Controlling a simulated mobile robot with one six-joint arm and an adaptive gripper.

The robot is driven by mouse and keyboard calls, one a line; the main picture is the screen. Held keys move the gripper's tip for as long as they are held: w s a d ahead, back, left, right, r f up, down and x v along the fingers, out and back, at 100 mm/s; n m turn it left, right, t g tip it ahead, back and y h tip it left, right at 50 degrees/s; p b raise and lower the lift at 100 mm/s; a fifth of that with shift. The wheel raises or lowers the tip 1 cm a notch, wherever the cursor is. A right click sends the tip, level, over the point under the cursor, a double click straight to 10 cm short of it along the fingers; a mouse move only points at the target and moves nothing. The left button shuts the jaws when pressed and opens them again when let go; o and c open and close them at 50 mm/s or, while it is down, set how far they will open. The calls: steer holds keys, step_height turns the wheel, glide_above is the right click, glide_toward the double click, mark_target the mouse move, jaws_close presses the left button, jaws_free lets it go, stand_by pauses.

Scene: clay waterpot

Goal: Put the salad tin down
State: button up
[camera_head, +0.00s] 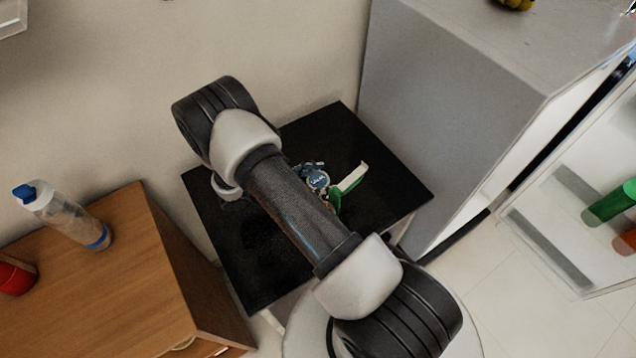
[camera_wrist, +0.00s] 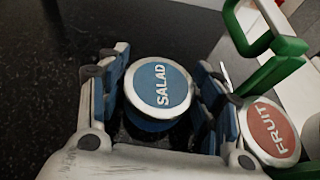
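The salad tin (camera_wrist: 158,90) has a round blue lid with a silver rim and the word SALAD. It sits between the two fingers of my gripper (camera_wrist: 160,95), with the blue finger pads against its left and right sides. In the head view, the blue lid of the salad tin (camera_head: 317,180) shows beside my arm, over the black table (camera_head: 385,185). My arm covers part of the table and most of the gripper there. Whether the tin's base touches the table is hidden.
A tin with a red FRUIT lid (camera_wrist: 270,130) stands close to the right finger. A green-framed object (camera_wrist: 268,55) with a white part is beside it. Bare black tabletop (camera_wrist: 45,80) lies left of the gripper. A grey cabinet (camera_head: 450,110) rises right of the table.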

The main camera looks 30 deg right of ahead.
steer(key=c, duration=0.8)
steer(key=shift+r, duration=0.1)
